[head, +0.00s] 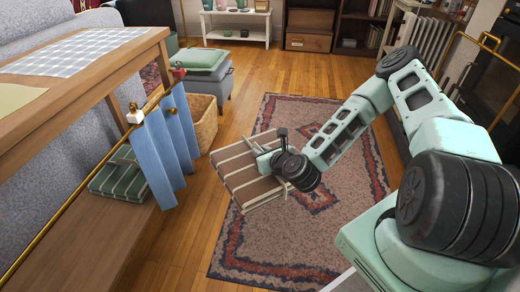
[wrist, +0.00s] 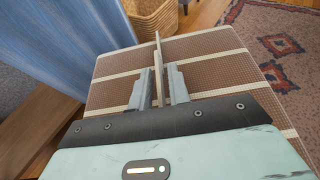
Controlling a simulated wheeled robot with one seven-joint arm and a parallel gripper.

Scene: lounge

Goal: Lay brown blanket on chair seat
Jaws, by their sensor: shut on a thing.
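A brown blanket (head: 238,172) with cream stripes, looking folded flat, is held above the patterned rug. It also fills the middle of the wrist view (wrist: 205,68). My gripper (head: 270,160) is at its right side in the head view. In the wrist view my two fingers (wrist: 158,88) are shut on a thin upright edge of the blanket. A low grey seat (head: 217,88) with green cushions or cloths on it stands at the back left, apart from the blanket. I cannot tell whether it is the chair; no other chair is clearly seen.
A wooden table (head: 75,75) with a checked cloth stands at left. A wicker basket (head: 203,120) stands behind. The rug (head: 280,255) is clear.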

